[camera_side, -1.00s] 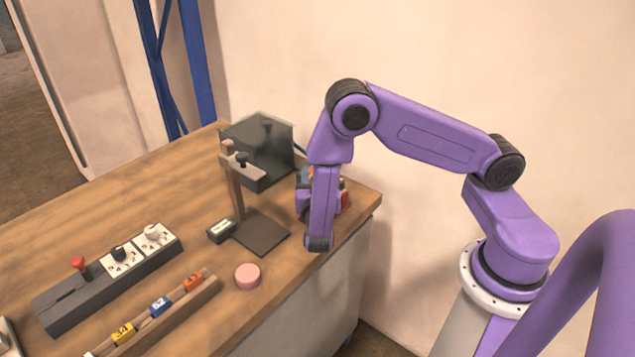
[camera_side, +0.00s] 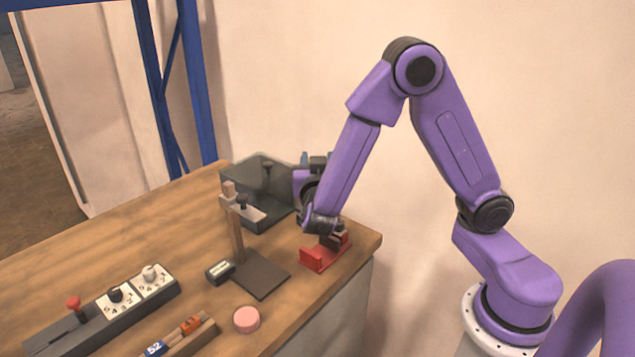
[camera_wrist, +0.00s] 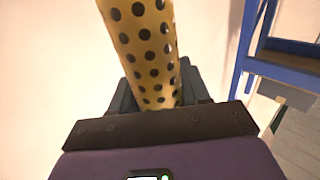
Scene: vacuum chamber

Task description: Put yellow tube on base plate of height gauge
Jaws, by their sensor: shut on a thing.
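The yellow tube (camera_wrist: 145,45) has black dots and fills the upper middle of the wrist view. My gripper (camera_wrist: 160,95) is shut on it, with dark fingers on both sides, and the tube reaches out past the picture's top edge. In the side view I cannot make out the tube; my gripper is partly hidden behind my forearm, above the table's back right. The height gauge has a flat dark base plate (camera_side: 262,274), a brown post (camera_side: 236,236) and a small readout (camera_side: 220,271). The base plate is bare, and my gripper is apart from it.
A red holder (camera_side: 315,260) stands right of the base plate, under my wrist. A dark box (camera_side: 265,190) is behind the gauge. A pink disc (camera_side: 246,320), a switch strip (camera_side: 110,311) and a rack of numbered blocks (camera_side: 182,341) lie in front. A blue frame (camera_side: 153,90) stands behind.

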